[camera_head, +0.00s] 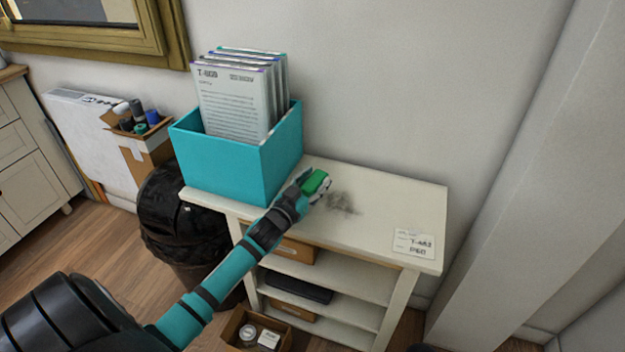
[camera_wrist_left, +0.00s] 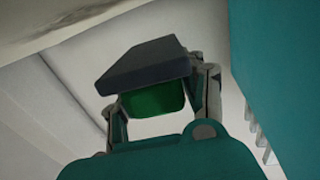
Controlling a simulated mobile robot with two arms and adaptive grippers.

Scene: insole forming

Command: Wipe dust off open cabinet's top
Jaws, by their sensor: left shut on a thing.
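The open cabinet (camera_head: 385,213) is white, with open shelves and a flat top. A dark grey dust smudge (camera_head: 342,203) lies on the middle of its top. My left gripper (camera_head: 318,186) is shut on a green and dark grey block, a sponge or eraser (camera_head: 315,181), just left of the dust and close over the top. In the left wrist view the block (camera_wrist_left: 150,100) sits between the fingers, with its dark side outward. I cannot tell whether it touches the top. My right gripper is not in view.
A teal bin (camera_head: 222,165) with several documents stands on the top's left part. A white label card (camera_head: 413,243) lies at the front right. A black-bagged trash can (camera_head: 180,215) stands left of the cabinet. The top's right part is mostly clear.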

